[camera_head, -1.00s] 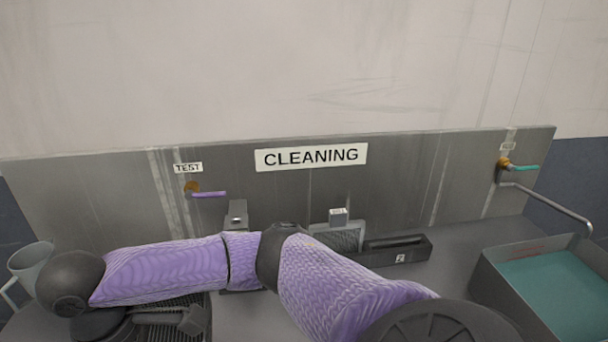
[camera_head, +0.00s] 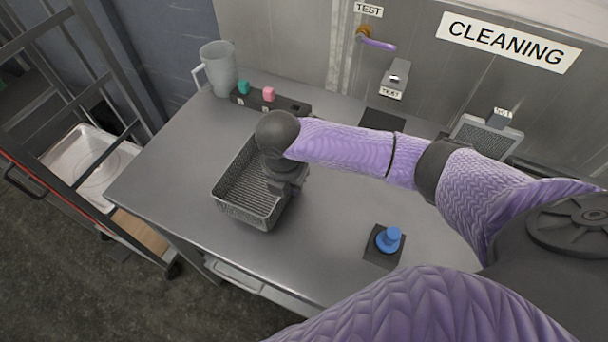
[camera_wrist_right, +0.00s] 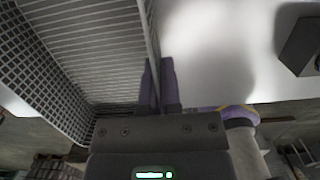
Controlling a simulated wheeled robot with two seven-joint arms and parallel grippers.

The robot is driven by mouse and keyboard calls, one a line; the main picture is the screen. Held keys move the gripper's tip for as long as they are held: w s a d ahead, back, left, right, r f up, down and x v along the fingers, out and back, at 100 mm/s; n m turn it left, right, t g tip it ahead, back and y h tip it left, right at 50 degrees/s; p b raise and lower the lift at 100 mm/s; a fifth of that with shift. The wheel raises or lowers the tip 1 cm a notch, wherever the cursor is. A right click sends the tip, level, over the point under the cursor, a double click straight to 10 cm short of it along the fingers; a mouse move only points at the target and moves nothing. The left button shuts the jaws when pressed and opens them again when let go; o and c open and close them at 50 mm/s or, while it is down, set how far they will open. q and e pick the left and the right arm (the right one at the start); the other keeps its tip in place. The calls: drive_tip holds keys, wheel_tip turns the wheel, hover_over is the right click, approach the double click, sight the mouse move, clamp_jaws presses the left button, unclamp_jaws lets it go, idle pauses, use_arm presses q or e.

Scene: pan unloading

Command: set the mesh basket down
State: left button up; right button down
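The grey mesh basket (camera_head: 231,213) is upright at the left part of the steel table in the head view; I cannot tell whether its bottom touches the table. My right gripper (camera_head: 287,190) is at the basket's right side wall. In the right wrist view, the purple fingers of the right gripper (camera_wrist_right: 159,85) lie on either side of the wall of the basket (camera_wrist_right: 85,45), closed on it. The right wrist hides part of the basket's far right side. The visible part of the basket's inside looks empty. My left gripper is not in view.
A grey jug (camera_head: 218,69) and a dark holder (camera_head: 296,107) with a green and a pink piece stand behind the basket. A blue knob on a dark square base (camera_head: 384,246) is to the right. A wheeled rack (camera_head: 65,100) stands left of the table (camera_head: 175,165).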

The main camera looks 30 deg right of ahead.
wheel_tip(320, 180, down, 4)
drive_tip(key=shift+f+b, duration=0.25)
drive_tip(key=shift+b, duration=0.4)
drive_tip(key=shift+r, duration=0.15)
drive_tip(key=c, duration=0.8)
unclamp_jaws()
drive_tip(key=r+p, duration=0.1)
drive_tip(key=r, duration=0.2)
drive_tip(key=r+p, duration=0.1)
drive_tip(key=r, duration=0.3)
drive_tip(key=a+r+p, duration=0.1)
drive_tip(key=r+p, duration=0.1)
drive_tip(key=r, duration=0.2)
drive_tip(key=shift+s+r, duration=0.15)
drive_tip(key=shift+s, duration=0.2)
drive_tip(key=shift+s+a+r, duration=0.1)
drive_tip(key=shift+r, duration=0.25)
